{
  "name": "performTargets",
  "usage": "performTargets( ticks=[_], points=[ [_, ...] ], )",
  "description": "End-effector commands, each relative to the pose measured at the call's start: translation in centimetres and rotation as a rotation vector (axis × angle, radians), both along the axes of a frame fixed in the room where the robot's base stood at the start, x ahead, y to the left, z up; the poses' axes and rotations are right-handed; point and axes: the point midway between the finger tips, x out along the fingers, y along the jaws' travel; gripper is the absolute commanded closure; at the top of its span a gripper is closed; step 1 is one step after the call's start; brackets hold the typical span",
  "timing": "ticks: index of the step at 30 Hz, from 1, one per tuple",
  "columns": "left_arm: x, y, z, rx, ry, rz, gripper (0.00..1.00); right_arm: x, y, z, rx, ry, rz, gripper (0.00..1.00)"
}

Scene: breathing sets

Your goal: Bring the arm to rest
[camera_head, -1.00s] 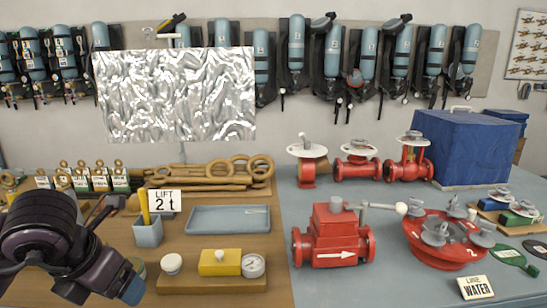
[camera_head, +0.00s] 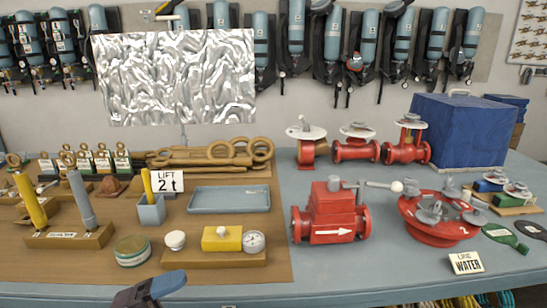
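Only the end of my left gripper (camera_head: 155,290) shows, at the bottom edge left of centre, as a dark part with a blue-grey tip. It is in front of the table edge, below the wooden block with the yellow box (camera_head: 222,238). Nothing is visibly held, but whether its fingers are open or shut cannot be made out. The rest of the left arm is out of the picture. My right gripper is not in view.
The blue-grey table (camera_head: 385,275) carries a red valve (camera_head: 330,215), a red round flange (camera_head: 435,225), a blue tray (camera_head: 229,199) and a holder (camera_head: 70,236) with yellow and grey handles. A round tin (camera_head: 131,250) stands near the gripper. Bare table lies at the front centre.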

Motion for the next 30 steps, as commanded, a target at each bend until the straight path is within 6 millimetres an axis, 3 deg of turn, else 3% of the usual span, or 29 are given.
performTargets(
  ticks=[5, 8, 12, 18, 24, 30],
  points=[
    [2.1, 5.1, -5.5, -0.327, 0.322, 0.386, 0.25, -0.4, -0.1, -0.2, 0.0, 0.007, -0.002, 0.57],
    [1.9, 8.3, -10.6, -0.457, 0.531, 0.608, 0.25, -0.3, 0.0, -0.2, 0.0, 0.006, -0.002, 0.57],
    [-0.5, 11.7, -18.1, -0.57, 0.815, 0.864, 0.25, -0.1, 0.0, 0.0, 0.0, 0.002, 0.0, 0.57],
    [-6.1, 13.6, -26.8, -0.65, 1.168, 1.109, 0.25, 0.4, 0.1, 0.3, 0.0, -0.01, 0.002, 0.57],
    [-9.9, 13.7, -30.8, -0.676, 1.357, 1.205, 0.25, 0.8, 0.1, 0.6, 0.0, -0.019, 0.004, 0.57],
    [-10.5, 13.6, -31.4, -0.679, 1.388, 1.218, 0.25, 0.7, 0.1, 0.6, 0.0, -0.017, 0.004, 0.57]
  ],
)
